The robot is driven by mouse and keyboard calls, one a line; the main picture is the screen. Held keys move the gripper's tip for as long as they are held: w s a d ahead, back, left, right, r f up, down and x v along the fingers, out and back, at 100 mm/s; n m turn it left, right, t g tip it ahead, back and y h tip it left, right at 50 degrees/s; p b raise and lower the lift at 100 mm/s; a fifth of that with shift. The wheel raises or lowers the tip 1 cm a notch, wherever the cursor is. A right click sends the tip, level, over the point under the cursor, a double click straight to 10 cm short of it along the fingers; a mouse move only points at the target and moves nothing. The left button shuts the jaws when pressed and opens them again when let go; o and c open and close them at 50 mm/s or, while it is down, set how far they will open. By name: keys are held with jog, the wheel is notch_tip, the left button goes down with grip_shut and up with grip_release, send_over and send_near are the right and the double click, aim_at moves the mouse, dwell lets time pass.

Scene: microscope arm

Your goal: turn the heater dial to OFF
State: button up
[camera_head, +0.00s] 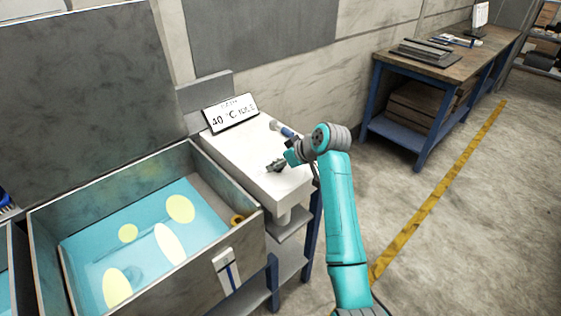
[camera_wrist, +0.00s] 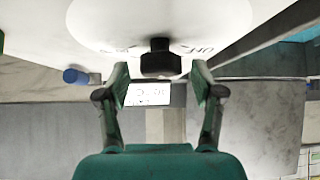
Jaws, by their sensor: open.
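The heater dial is a dark knob (camera_wrist: 160,57) on a round white plate (camera_wrist: 150,22) in the wrist view. Dark lettering on the plate flanks the knob, partly hidden by it and too foreshortened to read surely. I cannot tell where the dial points. My gripper (camera_wrist: 160,75) is open, with one finger on each side of the knob and small gaps showing. In the head view my gripper (camera_head: 275,166) is low over the white housing (camera_head: 240,150), and I cannot pick out the dial there.
A sign reading about 40 °C (camera_head: 231,114) stands at the housing's back. A blue-ended cylinder (camera_head: 282,129) lies near my wrist. A bath of blue liquid (camera_head: 140,245) is left of the housing. A workbench (camera_head: 440,70) stands far right, with clear floor before it.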

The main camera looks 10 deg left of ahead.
jog(key=c, duration=1.1)
jog(key=shift+c, duration=0.2)
jog(key=shift+n+g, duration=0.3)
jog(key=shift+n, duration=0.1)
jog(key=n+g+y, duration=0.1)
jog(key=n+g, duration=0.1)
jog(key=shift+w+d+n, duration=0.1)
jog(key=shift+w+n, duration=0.05)
jog(key=shift+n, duration=0.25)
jog(key=shift+w+n+g, duration=0.15)
jog(key=shift+n+g, duration=1.55)
jog(key=shift+n, duration=0.5)
